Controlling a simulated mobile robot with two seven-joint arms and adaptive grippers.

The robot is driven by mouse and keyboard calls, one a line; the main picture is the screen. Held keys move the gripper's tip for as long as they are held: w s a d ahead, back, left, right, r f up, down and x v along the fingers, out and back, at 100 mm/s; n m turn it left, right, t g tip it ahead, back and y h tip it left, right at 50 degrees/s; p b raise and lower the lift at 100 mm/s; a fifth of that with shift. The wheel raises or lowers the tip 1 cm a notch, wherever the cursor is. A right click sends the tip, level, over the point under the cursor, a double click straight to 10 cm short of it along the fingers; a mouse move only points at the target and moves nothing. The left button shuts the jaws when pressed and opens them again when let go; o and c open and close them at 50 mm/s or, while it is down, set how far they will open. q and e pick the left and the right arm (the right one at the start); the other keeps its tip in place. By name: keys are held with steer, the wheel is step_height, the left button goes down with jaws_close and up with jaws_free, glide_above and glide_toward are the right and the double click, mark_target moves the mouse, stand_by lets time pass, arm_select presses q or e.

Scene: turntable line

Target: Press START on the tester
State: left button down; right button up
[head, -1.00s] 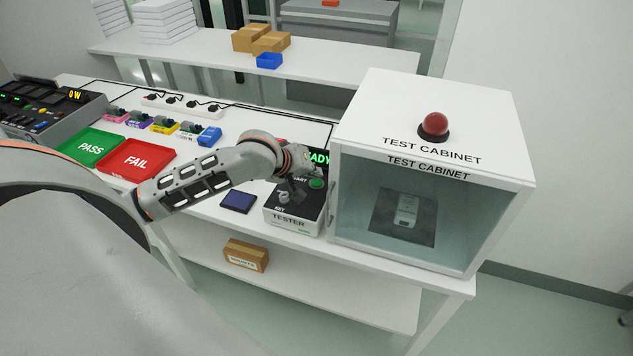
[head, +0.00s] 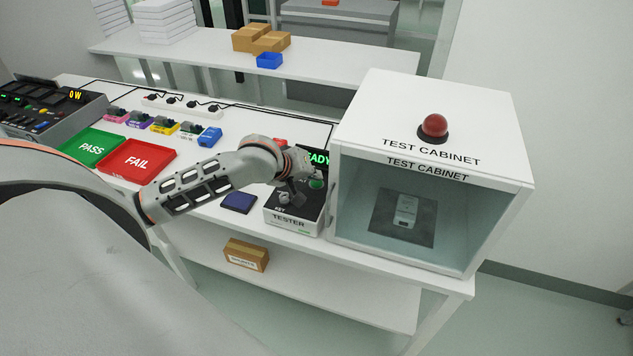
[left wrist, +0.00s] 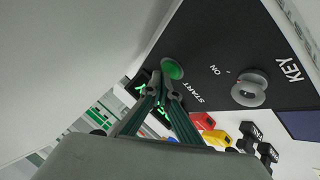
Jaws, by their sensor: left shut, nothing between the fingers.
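The tester (head: 292,224) is a white box with a black top at the bench's front edge, left of the test cabinet. Its green START button (head: 316,184) also shows in the left wrist view (left wrist: 172,68). A grey key switch (left wrist: 249,90) sits on the same panel, reading ON beside it. My right gripper is not in view.
The white test cabinet (head: 350,110) stands right of the tester, a red dome on top and a pale device (head: 406,210) inside. A dark blue pad (head: 239,202) lies left of the tester. PASS (head: 93,146) and FAIL (head: 136,159) trays lie farther left.

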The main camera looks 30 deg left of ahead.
mark_target(315, 184)
arm_select(q)
steer(key=shift+f, duration=0.4)
stand_by(0.7)
steer(key=shift+r, duration=0.8)
steer(key=shift+r, duration=2.55)
